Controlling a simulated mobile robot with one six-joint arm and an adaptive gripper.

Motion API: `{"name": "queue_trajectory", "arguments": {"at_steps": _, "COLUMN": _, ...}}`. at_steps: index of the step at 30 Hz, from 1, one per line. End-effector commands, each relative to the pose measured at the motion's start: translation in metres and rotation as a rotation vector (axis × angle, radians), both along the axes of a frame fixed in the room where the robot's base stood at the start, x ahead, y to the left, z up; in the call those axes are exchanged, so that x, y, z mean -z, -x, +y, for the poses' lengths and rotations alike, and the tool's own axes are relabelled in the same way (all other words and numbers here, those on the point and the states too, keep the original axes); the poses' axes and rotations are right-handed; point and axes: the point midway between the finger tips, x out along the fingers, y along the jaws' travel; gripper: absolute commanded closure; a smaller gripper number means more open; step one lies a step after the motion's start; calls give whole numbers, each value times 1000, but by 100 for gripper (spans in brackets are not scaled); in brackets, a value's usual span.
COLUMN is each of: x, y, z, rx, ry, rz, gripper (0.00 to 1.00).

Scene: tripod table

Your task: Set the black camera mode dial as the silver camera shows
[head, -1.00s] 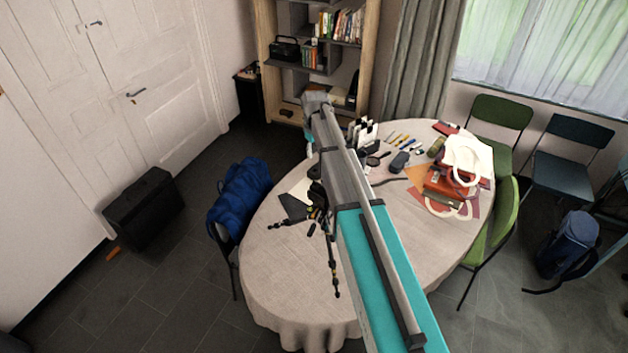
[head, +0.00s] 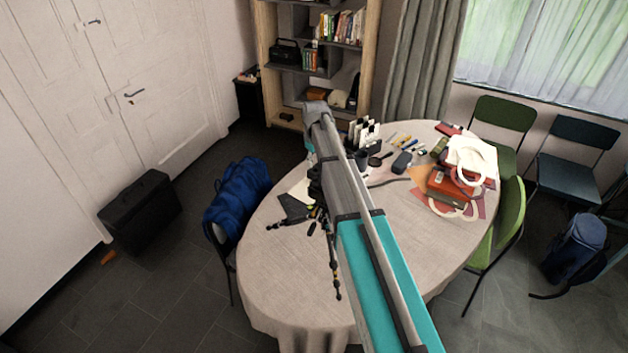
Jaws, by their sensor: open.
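A small tripod (head: 335,265) with thin black legs stands on the round table (head: 290,295), left of the middle. Dark parts (head: 315,185) show at its top, partly behind my arm. They may be the black camera, but I cannot make out its body or its mode dial. I cannot pick out the silver camera in this view. My arm runs from the lower right up across the table and covers part of it. My gripper is hidden behind the arm.
A white bag (head: 470,152) and a red-brown bag (head: 448,185) lie on the table's right side. Small tools and a dark pouch (head: 402,162) lie at the back. A blue bag (head: 238,195) sits on a chair at left. The table's front is clear.

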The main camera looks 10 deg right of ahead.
Motion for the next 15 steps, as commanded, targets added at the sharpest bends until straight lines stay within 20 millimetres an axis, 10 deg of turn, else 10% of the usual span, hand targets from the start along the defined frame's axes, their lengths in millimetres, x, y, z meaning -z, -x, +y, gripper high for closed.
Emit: {"name": "queue_trajectory", "arguments": {"at_steps": 15, "x": 43, "y": 0, "z": -1, "rx": 1, "ry": 0, "rz": 0, "gripper": 59}}
